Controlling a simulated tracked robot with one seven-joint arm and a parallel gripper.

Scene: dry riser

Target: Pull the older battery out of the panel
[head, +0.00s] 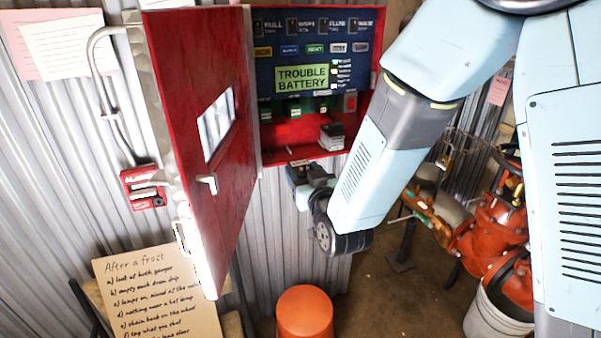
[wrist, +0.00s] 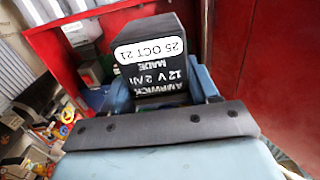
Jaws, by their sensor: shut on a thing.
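The red alarm panel (head: 310,152) hangs on the corrugated wall with its door (head: 205,140) swung open to the left. Its display (head: 303,79) reads "TROUBLE BATTERY". My gripper (wrist: 163,92) is shut on a black battery (wrist: 155,55), with a blue finger on each side. The battery's white label reads "25 OCT 21", upside down in the wrist view. In the head view my gripper (head: 303,177) is just below the panel's lower edge, and I cannot make out the held battery clearly there. Another grey battery (head: 332,137) stands in the panel's lower right; it also shows in the wrist view (wrist: 80,32).
The open door stands close to my gripper's left. A red call point (head: 143,187) is on the wall. An orange stool-like cylinder (head: 304,311) stands below, by a handwritten board (head: 155,295). Red pipework (head: 495,230) and a white bucket (head: 495,315) are at right.

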